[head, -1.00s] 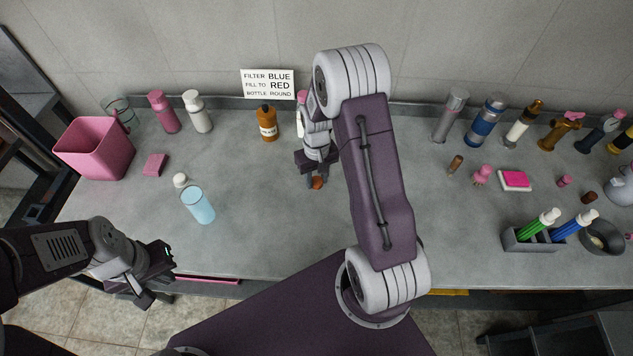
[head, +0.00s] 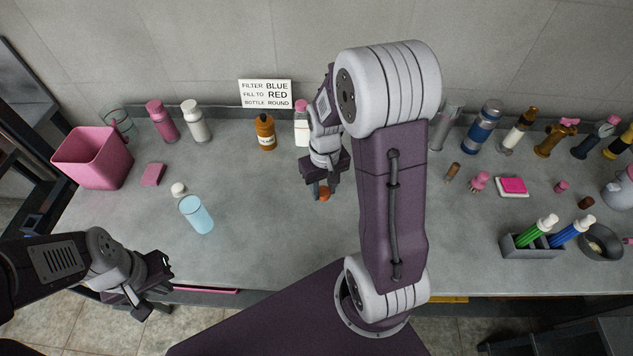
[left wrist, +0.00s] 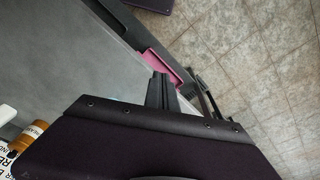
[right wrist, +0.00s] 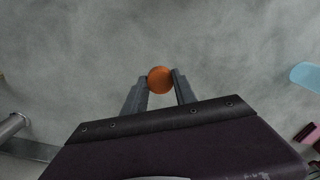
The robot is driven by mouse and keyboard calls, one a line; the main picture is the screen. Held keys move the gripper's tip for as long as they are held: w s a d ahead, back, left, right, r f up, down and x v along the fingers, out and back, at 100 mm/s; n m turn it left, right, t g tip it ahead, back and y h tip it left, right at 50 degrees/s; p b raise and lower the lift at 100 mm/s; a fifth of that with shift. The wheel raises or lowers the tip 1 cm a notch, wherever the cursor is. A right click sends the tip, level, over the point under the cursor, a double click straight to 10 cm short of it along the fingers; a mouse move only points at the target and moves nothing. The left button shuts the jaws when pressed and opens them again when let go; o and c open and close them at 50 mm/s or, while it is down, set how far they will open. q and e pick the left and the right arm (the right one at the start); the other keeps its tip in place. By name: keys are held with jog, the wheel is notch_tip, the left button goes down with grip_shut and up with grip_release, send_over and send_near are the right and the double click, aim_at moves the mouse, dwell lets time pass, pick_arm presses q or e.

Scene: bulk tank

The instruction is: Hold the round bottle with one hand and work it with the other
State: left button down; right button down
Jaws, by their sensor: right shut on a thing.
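My right gripper (right wrist: 160,82) is shut on a small round orange-brown thing (right wrist: 160,80), held between its fingertips over the bench; both also show in the head view. Several bottles stand at the back: a brown one with a pale label (head: 266,134), a white one with a pink cap (head: 302,126) partly hidden by my right arm, a pink one (head: 162,122) and a white one (head: 195,122). I cannot tell which is the round bottle. A light blue cylinder (head: 197,215) is at the left. My left gripper (head: 148,290) looks shut and empty at the bench's front left edge.
A pink bin (head: 92,160) and pink block (head: 153,175) are at the left. A grey marker holder (head: 530,247) and several small items crowd the right. The middle front bench is clear.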

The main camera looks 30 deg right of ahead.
jog(key=s+r, duration=0.3)
jog(key=s, duration=0.2)
jog(key=shift+s+a, duration=0.15)
jog(key=shift+a, duration=0.15)
jog(key=shift+r, duration=0.1)
